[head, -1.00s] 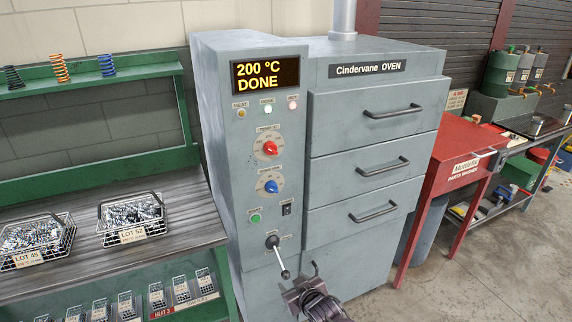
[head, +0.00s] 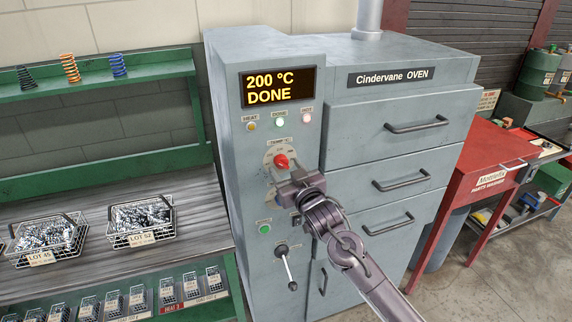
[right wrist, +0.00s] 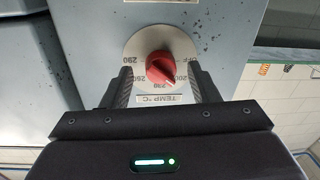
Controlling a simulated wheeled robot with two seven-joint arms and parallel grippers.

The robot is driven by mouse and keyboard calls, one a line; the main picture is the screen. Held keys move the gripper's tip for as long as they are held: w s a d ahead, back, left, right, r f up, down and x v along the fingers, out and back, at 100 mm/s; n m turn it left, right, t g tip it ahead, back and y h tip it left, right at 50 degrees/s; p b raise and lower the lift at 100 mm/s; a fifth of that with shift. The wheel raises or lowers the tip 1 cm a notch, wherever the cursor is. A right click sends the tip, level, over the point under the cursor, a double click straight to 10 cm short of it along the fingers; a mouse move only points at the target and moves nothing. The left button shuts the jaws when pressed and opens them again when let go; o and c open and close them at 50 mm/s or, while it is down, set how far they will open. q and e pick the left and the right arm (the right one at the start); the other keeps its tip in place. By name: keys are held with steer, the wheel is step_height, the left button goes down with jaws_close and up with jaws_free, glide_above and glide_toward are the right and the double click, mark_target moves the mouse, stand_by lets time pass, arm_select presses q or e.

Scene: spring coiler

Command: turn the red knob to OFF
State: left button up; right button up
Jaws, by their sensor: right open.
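The red knob (head: 281,161) is on a pale round dial on the oven's (head: 224,114) control panel, under the display reading 200 °C DONE. In the right wrist view, which is turned over, the red knob (right wrist: 160,68) sits on the dial with numbers and an OFF mark at the upper right. Its exact pointing is hard to read. My right gripper (head: 284,177) is just below and in front of the knob. In the right wrist view its open fingers (right wrist: 160,82) stand either side of the knob, with gaps; contact is not seen. My left gripper is out of view.
A green button (head: 264,229) and a lever (head: 286,262) are lower on the panel. Drawer handles (head: 417,125) stick out at right. Wire baskets (head: 141,220) sit on the bench at left.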

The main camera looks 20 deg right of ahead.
steer(key=shift+w+a, duration=0.1)
steer(key=shift+w, duration=0.4)
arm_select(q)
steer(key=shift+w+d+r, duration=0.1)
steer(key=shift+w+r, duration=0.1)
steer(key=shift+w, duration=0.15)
arm_select(e)
steer(key=c, duration=1)
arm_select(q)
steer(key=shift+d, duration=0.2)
arm_select(e)
steer(key=shift+n, duration=0.3)
steer(key=n, duration=0.4)
steer(key=shift+r, duration=0.15)
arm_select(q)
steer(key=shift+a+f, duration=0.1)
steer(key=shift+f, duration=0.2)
arm_select(e)
steer(key=n, duration=0.5)
steer(key=shift+g, duration=0.3)
steer(key=shift+h, duration=0.3)
